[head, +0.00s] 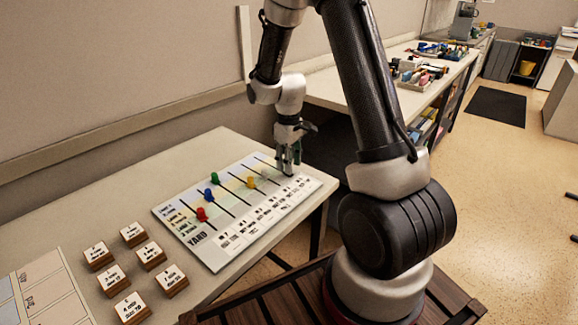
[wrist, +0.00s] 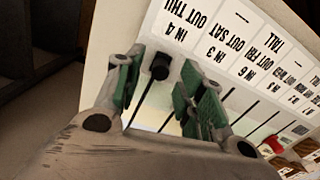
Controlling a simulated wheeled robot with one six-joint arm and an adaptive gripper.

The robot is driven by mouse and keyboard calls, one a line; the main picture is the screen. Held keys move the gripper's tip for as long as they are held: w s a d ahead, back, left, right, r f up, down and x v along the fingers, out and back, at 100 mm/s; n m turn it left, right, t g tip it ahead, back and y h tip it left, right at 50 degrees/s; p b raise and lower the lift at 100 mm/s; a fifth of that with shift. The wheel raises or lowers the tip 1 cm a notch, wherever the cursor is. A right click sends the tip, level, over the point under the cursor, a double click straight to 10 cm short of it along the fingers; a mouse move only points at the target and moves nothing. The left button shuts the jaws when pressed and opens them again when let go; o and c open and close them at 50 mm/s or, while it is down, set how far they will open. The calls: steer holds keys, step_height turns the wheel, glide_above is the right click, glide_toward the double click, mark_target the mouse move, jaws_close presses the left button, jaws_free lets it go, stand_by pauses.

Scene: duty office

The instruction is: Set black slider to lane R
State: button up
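The black slider (wrist: 160,68) is a small dark knob at the label end of its slot, by the card reading IN 4, OUT THU. My gripper (wrist: 157,78) is open, with one green-padded finger on each side of the knob and gaps visible. In the head view my gripper (head: 289,160) points down at the far right end of the white YARD board (head: 211,254). The knob is mostly hidden there by the fingers. The lane markings at the board's left edge are too small to read.
Red (head: 202,214), blue (head: 208,195), green (head: 214,178) and yellow (head: 251,182) sliders sit on other slots. Several lettered wooden blocks (head: 131,235) stand left of the board on the pale table (head: 130,185). The table's right edge is close beyond the board.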

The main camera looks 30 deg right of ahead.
mark_target(256, 158)
steer(key=shift+f, duration=0.9)
jaws_close()
steer(key=w+a, duration=0.2)
steer(key=w, duration=0.2)
steer(key=w+a, duration=0.2)
steer(key=w, duration=0.3)
steer(key=w+a, duration=0.1)
steer(key=w, duration=0.4)
steer(key=shift+w+a+r, duration=0.1)
steer(key=shift+w+a, duration=0.05)
steer(key=shift+a, duration=0.25)
steer(key=shift+c, duration=0.3)
jaws_free()
steer(key=shift+w+a, duration=0.1)
steer(key=shift+o, duration=0.3)
